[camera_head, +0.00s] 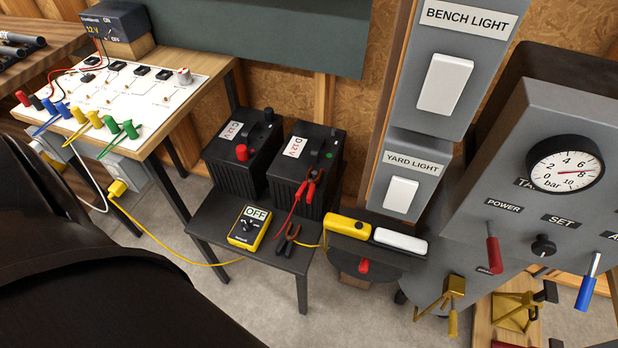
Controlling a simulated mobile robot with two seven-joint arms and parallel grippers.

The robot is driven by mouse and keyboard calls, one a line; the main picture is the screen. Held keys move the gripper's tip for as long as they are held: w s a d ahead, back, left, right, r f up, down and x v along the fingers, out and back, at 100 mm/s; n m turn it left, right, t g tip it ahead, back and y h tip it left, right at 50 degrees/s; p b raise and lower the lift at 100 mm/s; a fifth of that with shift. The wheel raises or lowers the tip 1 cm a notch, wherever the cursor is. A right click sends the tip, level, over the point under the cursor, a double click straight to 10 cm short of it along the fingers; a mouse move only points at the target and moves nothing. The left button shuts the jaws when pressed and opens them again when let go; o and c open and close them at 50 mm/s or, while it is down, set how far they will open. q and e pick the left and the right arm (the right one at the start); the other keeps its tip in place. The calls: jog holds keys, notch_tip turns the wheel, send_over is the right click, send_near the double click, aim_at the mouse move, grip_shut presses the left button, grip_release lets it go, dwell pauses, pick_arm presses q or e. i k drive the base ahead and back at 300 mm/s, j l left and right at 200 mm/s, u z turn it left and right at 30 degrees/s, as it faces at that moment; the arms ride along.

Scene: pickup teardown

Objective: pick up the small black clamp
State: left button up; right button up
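A small black clamp (288,240) with brownish jaws lies on the front right part of a low dark table (215,228), just right of a yellow multimeter (249,228) that reads OFF. A red clamp (311,184) on a red cable is at the front of the right black battery (325,150), behind the black clamp. Large dark parts of my own arm fill the lower left. Neither of my grippers can be made out in this view.
A second battery (228,165) stands left of the first. A yellow cable (165,247) runs from a yellow plug to the table. A yellow device (348,226) and white device (400,241) sit close right. A panel with pressure gauge (566,170) stands further right.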

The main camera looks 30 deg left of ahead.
aim_at(288, 239)
jog(key=k+j+u, duration=0.1)
jog(key=u, duration=0.4)
jog(key=j+u, duration=0.45)
jog(key=i+l, duration=0.6)
jog(key=k+j, duration=0.5)
jog(key=k, duration=0.1)
